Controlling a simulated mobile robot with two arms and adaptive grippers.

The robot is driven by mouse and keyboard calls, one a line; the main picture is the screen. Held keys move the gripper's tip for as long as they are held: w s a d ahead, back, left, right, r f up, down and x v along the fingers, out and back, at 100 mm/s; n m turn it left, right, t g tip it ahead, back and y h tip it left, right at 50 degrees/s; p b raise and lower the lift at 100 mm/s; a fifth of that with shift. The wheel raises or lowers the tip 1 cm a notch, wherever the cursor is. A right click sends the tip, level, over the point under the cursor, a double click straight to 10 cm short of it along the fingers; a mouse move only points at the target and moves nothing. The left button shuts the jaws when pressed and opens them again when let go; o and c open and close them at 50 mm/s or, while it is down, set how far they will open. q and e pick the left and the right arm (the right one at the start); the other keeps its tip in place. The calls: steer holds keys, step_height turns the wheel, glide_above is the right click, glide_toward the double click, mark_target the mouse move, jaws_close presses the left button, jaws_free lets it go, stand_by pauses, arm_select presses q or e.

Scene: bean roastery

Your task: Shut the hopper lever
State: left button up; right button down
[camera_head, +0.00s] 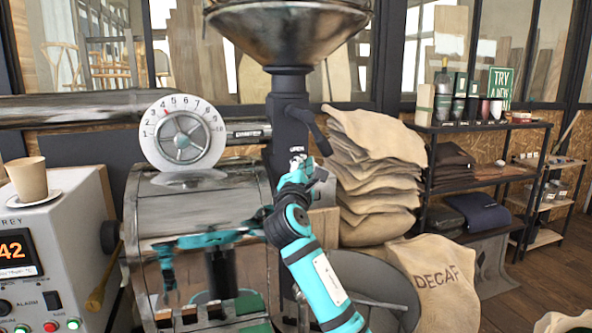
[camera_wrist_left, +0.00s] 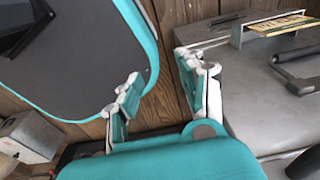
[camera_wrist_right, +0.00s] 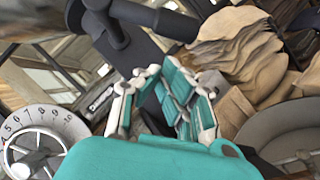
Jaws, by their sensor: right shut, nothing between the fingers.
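The steel hopper (camera_head: 288,30) stands at the top middle of the head view on a black column (camera_head: 288,118). A dark lever (camera_head: 317,133) sticks out from the column's right side and slants down to the right. A dark handle (camera_wrist_right: 103,25) also shows at the top of the right wrist view. My right gripper (camera_head: 303,170) is shut and empty, just below the lever in front of the column. It appears apart from the lever. My left gripper (camera_wrist_left: 165,88) is open and empty in its wrist view, above the floor.
A numbered white dial (camera_head: 183,133) and the roaster drum (camera_head: 195,225) stand left of the column. Stacked sacks (camera_head: 370,175) are close on the right, with a round tray (camera_head: 375,285) below. A paper cup (camera_head: 28,178) sits on the control box (camera_head: 75,225).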

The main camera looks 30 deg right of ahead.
mark_target(317, 134)
steer(key=shift+d+r+p, duration=0.15)
steer(key=shift+d+r, duration=0.15)
steer(key=shift+d, duration=0.25)
steer(key=shift+d+r+p, duration=0.15)
steer(key=shift+d+r, duration=0.15)
steer(key=shift+d, duration=0.25)
steer(key=shift+s+d+n, duration=0.1)
steer(key=shift+d+n, duration=0.15)
steer(key=shift+n, duration=0.15)
